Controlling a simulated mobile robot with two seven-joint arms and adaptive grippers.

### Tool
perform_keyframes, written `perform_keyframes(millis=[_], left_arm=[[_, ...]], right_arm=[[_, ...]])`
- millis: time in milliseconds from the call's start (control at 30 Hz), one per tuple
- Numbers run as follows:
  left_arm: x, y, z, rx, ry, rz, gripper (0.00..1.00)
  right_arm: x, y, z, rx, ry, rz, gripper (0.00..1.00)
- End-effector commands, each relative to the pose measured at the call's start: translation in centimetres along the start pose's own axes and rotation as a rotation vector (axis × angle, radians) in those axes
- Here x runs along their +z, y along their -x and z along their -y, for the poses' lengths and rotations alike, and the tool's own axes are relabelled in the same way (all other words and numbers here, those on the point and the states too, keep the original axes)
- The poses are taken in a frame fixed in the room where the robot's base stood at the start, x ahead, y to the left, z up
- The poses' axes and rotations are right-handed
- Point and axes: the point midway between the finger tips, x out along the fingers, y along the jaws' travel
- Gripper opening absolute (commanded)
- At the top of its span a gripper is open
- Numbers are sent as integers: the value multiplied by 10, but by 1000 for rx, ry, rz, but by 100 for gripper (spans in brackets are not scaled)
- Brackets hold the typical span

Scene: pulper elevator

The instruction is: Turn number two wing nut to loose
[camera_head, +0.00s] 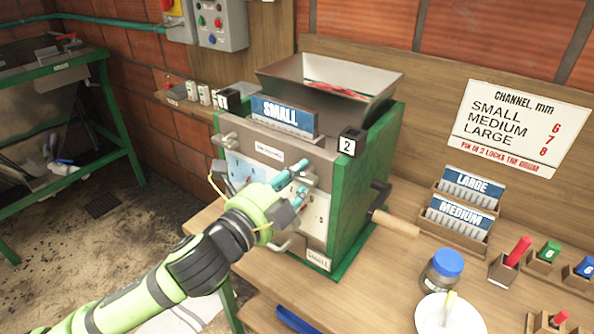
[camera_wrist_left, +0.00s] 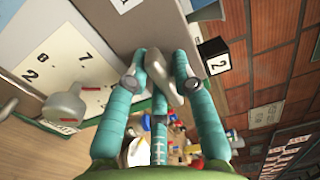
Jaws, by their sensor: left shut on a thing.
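The green machine (camera_head: 352,190) stands on the bench with a grey front and a hopper on top. A black block marked 2 (camera_head: 349,141) sits at its upper right front corner, and it also shows in the wrist view (camera_wrist_left: 214,56). My left gripper (camera_head: 292,186) has its teal fingers at the upper right of the front, below that block. In the wrist view the fingers (camera_wrist_left: 160,78) close around the grey metal wing nut (camera_wrist_left: 167,72), partly hiding it. A second grey nut (camera_head: 228,139) is at the upper left, under the block marked 1 (camera_head: 224,99).
A white dial plate (camera_wrist_left: 88,72) with a grey pointer knob (camera_wrist_left: 65,106) is close beside the fingers. A crank with a wooden handle (camera_head: 395,224) sticks out at right. A blue-lidded jar (camera_head: 445,268) and a plate (camera_head: 450,318) stand on the bench.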

Motion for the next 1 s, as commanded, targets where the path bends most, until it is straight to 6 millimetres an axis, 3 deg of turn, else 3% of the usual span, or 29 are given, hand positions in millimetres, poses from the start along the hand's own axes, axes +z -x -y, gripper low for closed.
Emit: perform_keyframes(millis=[167,200,267,300,667,1000], left_arm=[[-1,0,-6,12,5,0,0],[-1,0,-7,12,5,0,29],[-1,0,-7,13,5,0,53],[-1,0,-6,12,5,0,56],[0,4,-3,5,4,0,56],[0,56,-5,10,3,1,56]], right_arm=[[0,-2,0,0,0,0,31],[0,-2,0,0,0,0,31],[0,-2,0,0,0,0,31],[0,-2,0,0,0,0,31],[0,-2,-4,4,2,-1,31],[-1,-2,-1,2,1,-2,31]])
